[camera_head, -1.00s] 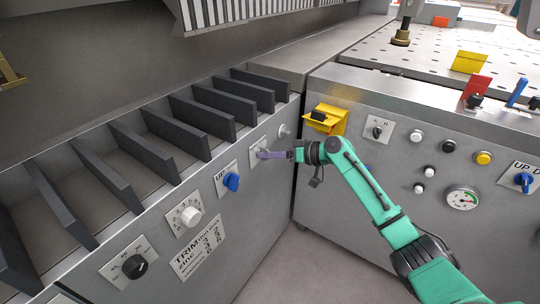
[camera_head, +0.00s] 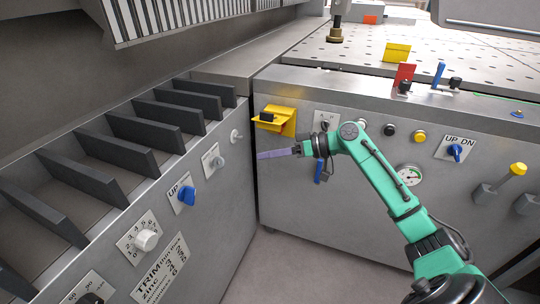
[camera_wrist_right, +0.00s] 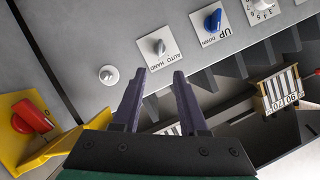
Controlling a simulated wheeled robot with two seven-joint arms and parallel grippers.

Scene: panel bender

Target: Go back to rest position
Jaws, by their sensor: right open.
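My right gripper (camera_head: 260,155) is in front of the left machine panel, its purple fingers pointing left. In the right wrist view the gripper (camera_wrist_right: 161,73) has its two fingers apart with nothing between them. The fingers point toward the AUTO/HAND switch (camera_wrist_right: 158,46), which also shows on the panel in the head view (camera_head: 215,162). In the head view a gap shows between the fingertips and that switch. My left gripper is in neither view.
A yellow box (camera_head: 275,120) juts from the right cabinet near my right wrist; in the wrist view it carries a red knob (camera_wrist_right: 32,116). A blue UP/DOWN knob (camera_head: 187,195), a white dial (camera_head: 146,240) and a white button (camera_head: 236,135) stick out of the left panel.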

